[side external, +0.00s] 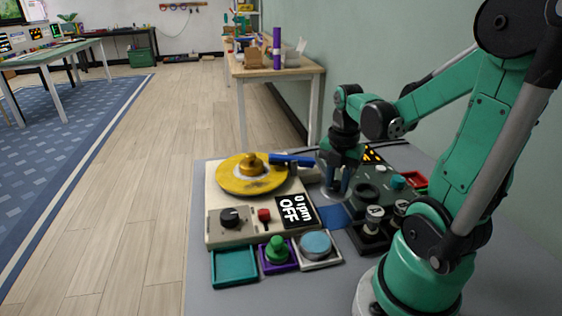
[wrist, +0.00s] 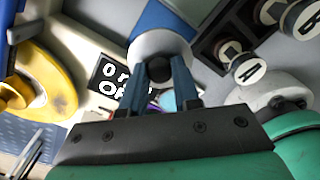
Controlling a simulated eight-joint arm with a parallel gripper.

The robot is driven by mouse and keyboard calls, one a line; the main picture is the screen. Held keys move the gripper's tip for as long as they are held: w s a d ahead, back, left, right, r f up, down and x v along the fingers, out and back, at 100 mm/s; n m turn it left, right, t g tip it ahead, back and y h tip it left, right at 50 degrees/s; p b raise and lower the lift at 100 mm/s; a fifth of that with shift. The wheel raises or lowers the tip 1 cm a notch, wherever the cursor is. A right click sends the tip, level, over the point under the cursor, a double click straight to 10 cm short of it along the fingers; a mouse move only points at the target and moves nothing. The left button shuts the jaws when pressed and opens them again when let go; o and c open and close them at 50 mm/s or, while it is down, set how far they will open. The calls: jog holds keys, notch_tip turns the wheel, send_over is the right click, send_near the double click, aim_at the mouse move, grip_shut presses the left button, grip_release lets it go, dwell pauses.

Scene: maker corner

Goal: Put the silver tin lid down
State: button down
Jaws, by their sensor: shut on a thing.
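The silver tin lid (wrist: 143,47) is a pale round disc with a dark knob, seen in the wrist view. My gripper (wrist: 160,74) is shut on its knob, one blue finger on each side. In the side view my gripper (side external: 337,180) points down beside the cream machine. I cannot tell whether the lid touches the surface.
The cream machine (side external: 221,198) carries a yellow disc (side external: 235,184) and reads "0 rpm OFF". Teal (side external: 233,267), purple and white trays line its front. Stamps marked A (side external: 375,213) and B stand right of the blue square. A dark panel (side external: 372,182) with buttons lies behind.

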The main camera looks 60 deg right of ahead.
aim_at(332, 217)
jog(key=shift+f, duration=3.3)
jog(key=shift+f, duration=0.15)
jog(key=c, duration=0.6)
grip_release()
jog(key=shift+c, duration=0.2)
notch_tip(332, 217, up, 12)
jog(key=shift+r, duration=0.1)
jog(key=w+a+m+t, duration=0.3)
jog(key=w+a+m, duration=0.1)
jog(key=a+m, duration=0.4)
jog(key=w+a+m+t, duration=0.4)
jog(key=a+m, duration=0.3)
jog(key=m, duration=0.3)
jog(key=shift+a+r, duration=0.35)
jog(key=shift+r, duration=0.1)
